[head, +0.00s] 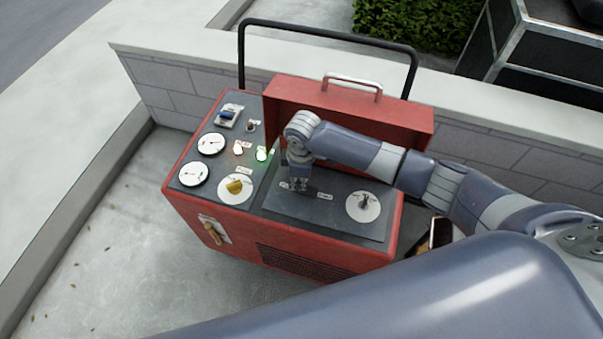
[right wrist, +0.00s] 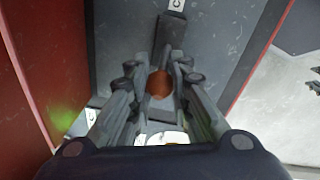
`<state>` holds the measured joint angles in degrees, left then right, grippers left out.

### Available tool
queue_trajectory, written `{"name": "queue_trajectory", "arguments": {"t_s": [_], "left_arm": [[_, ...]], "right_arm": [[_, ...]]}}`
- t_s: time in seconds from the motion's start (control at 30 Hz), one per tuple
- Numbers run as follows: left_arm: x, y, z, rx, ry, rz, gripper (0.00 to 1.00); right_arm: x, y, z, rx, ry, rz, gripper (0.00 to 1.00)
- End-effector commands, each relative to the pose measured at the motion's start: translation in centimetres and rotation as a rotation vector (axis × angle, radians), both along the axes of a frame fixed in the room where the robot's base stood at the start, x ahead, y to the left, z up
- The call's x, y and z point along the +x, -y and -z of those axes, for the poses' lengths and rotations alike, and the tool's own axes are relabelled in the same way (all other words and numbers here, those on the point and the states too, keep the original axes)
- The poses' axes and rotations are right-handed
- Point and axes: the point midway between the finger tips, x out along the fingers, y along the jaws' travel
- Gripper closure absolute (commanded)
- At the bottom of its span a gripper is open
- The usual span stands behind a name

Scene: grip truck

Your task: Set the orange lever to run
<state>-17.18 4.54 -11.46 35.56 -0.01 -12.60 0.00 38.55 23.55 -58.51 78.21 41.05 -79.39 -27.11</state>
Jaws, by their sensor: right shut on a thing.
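The red machine (head: 328,252) stands by a low wall with its lid open. My right gripper (head: 300,187) reaches down over the dark panel under the lid. In the right wrist view, the right gripper (right wrist: 160,92) is shut on the round orange end of the orange lever (right wrist: 160,83). In the head view the fingers hide the lever, with small white labels (head: 325,195) on either side. My left gripper is not in view.
The raised red lid (head: 400,115) stands close behind my right wrist. A black selector on a white disc (head: 363,206) is to the right. An orange-brown handle (head: 212,230) is on the front.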

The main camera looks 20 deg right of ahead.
Motion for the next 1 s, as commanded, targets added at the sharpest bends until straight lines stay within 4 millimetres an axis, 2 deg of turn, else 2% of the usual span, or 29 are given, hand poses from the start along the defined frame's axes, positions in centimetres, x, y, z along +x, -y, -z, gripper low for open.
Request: {"name": "queue_trajectory", "arguments": {"t_s": [0.2, 0.57, 0.6, 0.7, 1.0], "left_arm": [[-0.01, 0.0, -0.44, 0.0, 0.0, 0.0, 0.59], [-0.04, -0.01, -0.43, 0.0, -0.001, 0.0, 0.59], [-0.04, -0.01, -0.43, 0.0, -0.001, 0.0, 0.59], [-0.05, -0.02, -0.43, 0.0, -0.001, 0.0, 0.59], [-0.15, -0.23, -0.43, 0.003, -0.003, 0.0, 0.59]], "right_arm": [[0.25, -0.51, 0.21, -0.073, -0.049, -0.001, 1.0], [0.25, -0.56, 0.29, -0.084, -0.057, -0.002, 1.0], [0.25, -0.57, 0.29, -0.084, -0.057, -0.002, 0.79], [0.25, -0.55, 0.28, -0.084, -0.057, -0.002, 0.59], [0.27, -0.48, 0.23, -0.085, -0.058, -0.001, 0.59]]}}
